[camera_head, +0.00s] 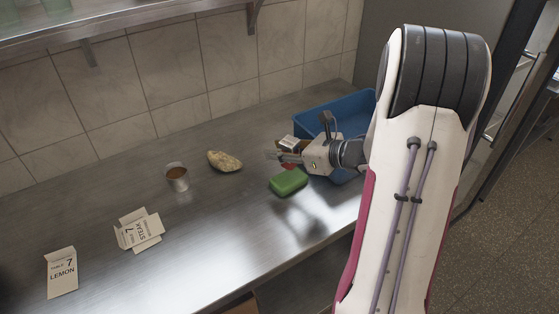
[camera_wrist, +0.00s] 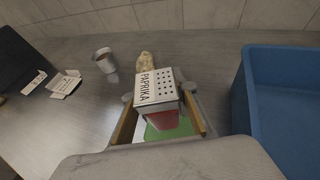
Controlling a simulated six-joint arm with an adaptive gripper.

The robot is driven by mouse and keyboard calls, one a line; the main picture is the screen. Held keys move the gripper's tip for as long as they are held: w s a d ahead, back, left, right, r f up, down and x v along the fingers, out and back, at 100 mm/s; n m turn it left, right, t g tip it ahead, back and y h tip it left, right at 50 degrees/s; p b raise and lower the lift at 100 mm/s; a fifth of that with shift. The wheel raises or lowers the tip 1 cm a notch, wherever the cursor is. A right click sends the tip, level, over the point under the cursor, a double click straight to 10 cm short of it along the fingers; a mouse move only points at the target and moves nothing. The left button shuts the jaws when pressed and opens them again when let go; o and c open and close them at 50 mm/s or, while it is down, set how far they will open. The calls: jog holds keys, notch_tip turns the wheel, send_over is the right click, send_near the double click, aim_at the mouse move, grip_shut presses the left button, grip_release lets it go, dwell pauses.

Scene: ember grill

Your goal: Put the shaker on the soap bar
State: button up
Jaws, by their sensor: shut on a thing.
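The shaker (camera_wrist: 157,88) has a white, holed top, a PAPRIKA label and a red lower part. My gripper (camera_wrist: 160,112) is shut on it, with one finger on either side. In the head view my gripper (camera_head: 289,157) holds the shaker (camera_head: 288,142) above the counter, and fingers hide part of it. The green soap bar (camera_head: 288,182) lies flat on the counter, lower in the picture than my gripper. In the wrist view the soap bar (camera_wrist: 167,131) shows partly behind the shaker and fingers. The shaker appears apart from the soap bar.
A blue bin (camera_head: 316,118) stands right behind my gripper. A tan, stone-like lump (camera_head: 224,161) and a metal cup (camera_head: 178,181) with brown contents stand to the left. A STEAK card (camera_head: 140,231) and a LEMON card (camera_head: 62,273) are farther left. The front counter is clear.

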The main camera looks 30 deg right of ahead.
jog(key=shift+f, duration=0.15)
jog(key=shift+f, duration=1.85)
jog(key=shift+f, duration=0.1)
jog(key=o, duration=1.2)
jog(key=shift+v, duration=6.05)
jog(key=shift+w, duration=0.1)
